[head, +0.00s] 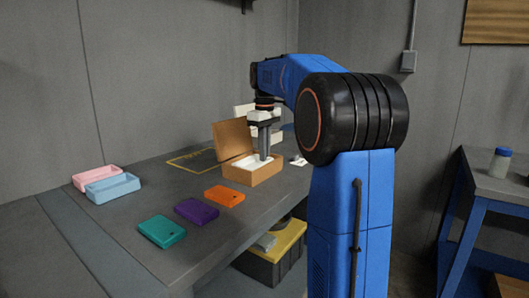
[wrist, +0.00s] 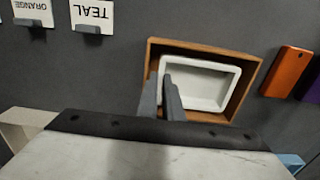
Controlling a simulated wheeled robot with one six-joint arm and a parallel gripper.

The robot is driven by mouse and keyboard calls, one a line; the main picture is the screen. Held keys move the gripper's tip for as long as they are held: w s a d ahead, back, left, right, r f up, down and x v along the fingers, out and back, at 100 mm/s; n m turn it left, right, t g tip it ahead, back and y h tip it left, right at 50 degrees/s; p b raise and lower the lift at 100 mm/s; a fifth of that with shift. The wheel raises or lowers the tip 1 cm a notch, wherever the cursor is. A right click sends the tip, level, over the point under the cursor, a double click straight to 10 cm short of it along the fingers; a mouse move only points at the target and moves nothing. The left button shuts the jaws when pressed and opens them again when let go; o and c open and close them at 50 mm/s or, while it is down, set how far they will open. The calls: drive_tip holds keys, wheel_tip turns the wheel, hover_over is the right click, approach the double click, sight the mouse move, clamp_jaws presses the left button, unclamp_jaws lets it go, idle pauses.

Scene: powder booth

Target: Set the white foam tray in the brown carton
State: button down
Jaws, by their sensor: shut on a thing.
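The brown carton (head: 238,175) stands open on the bench with its lid (head: 233,138) raised. The white foam tray (wrist: 210,86) lies inside the carton, within its walls; the wrist view shows the carton's rim (wrist: 205,46) around it. In the head view only a strip of the tray (head: 244,163) shows above the carton's front wall. My gripper (head: 264,157) reaches straight down into the carton. In the wrist view my gripper (wrist: 166,84) is shut on the tray's left wall. The tray's underside is hidden, so I cannot tell whether it touches the carton's floor.
Orange (head: 225,196), purple (head: 197,211) and teal (head: 162,231) cases lie in front of the carton. Pink (head: 91,177) and light blue (head: 112,188) trays sit at the left. Cards reading ORANGE (wrist: 33,10) and TEAL (wrist: 92,13) stand near the carton. The left bench is mostly clear.

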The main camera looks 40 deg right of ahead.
drive_tip(key=c, duration=1.8)
unclamp_jaws()
drive_tip(key=shift+f, duration=0.1)
drive_tip(key=shift+c, duration=0.2)
wheel_tip(320, 180, up, 17)
drive_tip(key=shift+r, duration=0.2)
